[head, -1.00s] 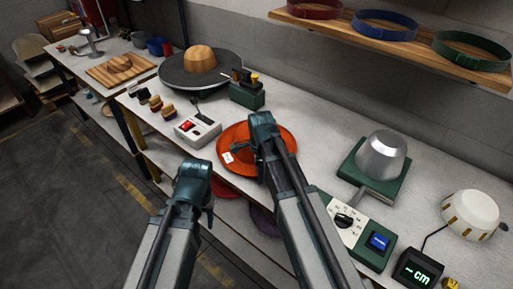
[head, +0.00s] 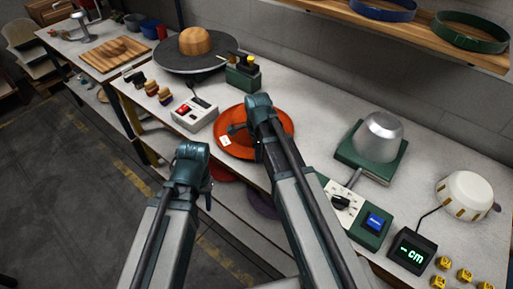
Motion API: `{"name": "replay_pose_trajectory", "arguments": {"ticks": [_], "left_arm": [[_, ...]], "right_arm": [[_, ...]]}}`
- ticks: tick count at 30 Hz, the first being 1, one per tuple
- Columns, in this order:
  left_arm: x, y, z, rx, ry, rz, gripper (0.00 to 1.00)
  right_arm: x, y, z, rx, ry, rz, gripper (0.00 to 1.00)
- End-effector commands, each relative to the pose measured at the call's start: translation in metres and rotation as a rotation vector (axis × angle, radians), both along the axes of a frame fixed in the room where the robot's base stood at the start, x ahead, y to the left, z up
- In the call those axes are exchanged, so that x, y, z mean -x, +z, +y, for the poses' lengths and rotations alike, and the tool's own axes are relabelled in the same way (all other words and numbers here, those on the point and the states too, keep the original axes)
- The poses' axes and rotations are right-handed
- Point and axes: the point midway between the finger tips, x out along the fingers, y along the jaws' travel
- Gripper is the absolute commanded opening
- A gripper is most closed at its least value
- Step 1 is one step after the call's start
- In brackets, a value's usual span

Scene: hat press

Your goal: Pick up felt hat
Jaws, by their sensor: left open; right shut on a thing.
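An orange felt hat (head: 230,141) with a wide brim and a small white tag sits at the front of the workbench in the head view. My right gripper (head: 243,127) is over the hat and is shut on it; my wrist hides the right part of the hat and much of the grip. My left gripper (head: 205,184) is open and empty, in front of the bench edge, below and left of the hat, not touching it.
Behind the hat stand a green tool holder (head: 243,76) and a round turntable with a wooden block (head: 195,42). A metal hat press (head: 378,137), control box (head: 357,215) and cm display (head: 412,250) are right. More hats lie on the lower shelf.

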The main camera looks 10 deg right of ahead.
Motion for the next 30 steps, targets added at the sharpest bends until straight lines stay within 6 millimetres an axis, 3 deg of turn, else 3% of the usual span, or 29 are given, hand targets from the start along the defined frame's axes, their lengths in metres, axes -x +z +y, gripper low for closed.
{"name": "replay_pose_trajectory", "arguments": {"ticks": [21,30], "left_arm": [[0.0,0.093,0.0,0.0,-0.001,0.0,0.5],[0.0,0.097,0.0,0.0,-0.001,0.0,0.5]], "right_arm": [[0.0,0.093,0.0,0.0,0.0,0.0,0.0],[0.0,0.097,0.0,0.0,0.0,0.0,0.0]]}}
